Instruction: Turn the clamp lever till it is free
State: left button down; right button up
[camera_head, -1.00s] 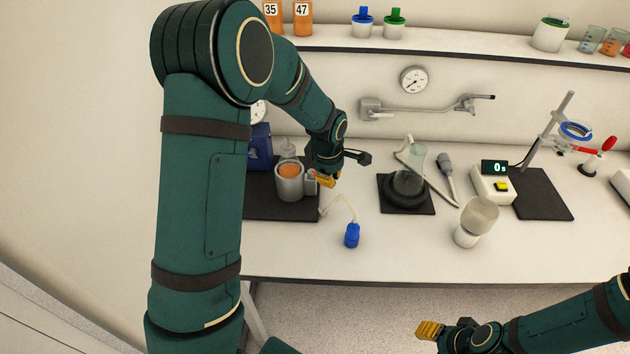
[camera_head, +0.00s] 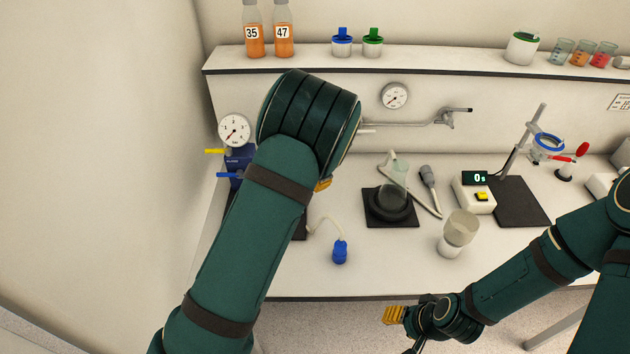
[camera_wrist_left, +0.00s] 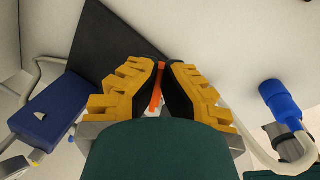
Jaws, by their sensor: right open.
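My left gripper (camera_wrist_left: 162,92) is almost wholly hidden behind my left arm in the head view; only a bit of yellow (camera_head: 322,184) shows there. In the left wrist view its two yellow fingers flank a narrow orange-red bar (camera_wrist_left: 156,98) over a black mat (camera_wrist_left: 115,45). I cannot tell whether the fingers grip this bar, or whether it is the clamp lever. A red lever-like part (camera_head: 560,158) shows by the ring stand (camera_head: 525,140) at the right. My right gripper (camera_head: 394,315) is open and empty, before the bench's front edge.
A blue bulb (camera_head: 340,252) on a pale tube lies on the bench. A glass flask (camera_head: 393,180) stands on a black base, with a cloudy-topped jar (camera_head: 460,228) to its right. A blue box (camera_wrist_left: 48,106) shows in the left wrist view.

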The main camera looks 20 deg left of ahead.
pick_arm(q)
jog(key=shift+w+a+f+n+g+p, duration=0.15)
jog(key=shift+a+n+p, duration=0.2)
jog(key=shift+n, duration=0.45)
jog(key=shift+w+a+f+n+g+p, duration=0.15)
jog(key=shift+a+n+p, duration=0.15)
jog(key=shift+n, duration=0.5)
jog(key=c, duration=1)
grip_release()
jog(key=shift+c, duration=0.2)
jog(key=shift+o, duration=0.2)
jog(key=shift+w, duration=0.1)
jog(key=shift+r, duration=0.15)
jog(key=shift+r, duration=0.1)
notch_tip(320, 180, up, 12)
jog(key=s+d, duration=0.1)
jog(key=d, duration=0.1)
jog(key=shift+f, duration=0.2)
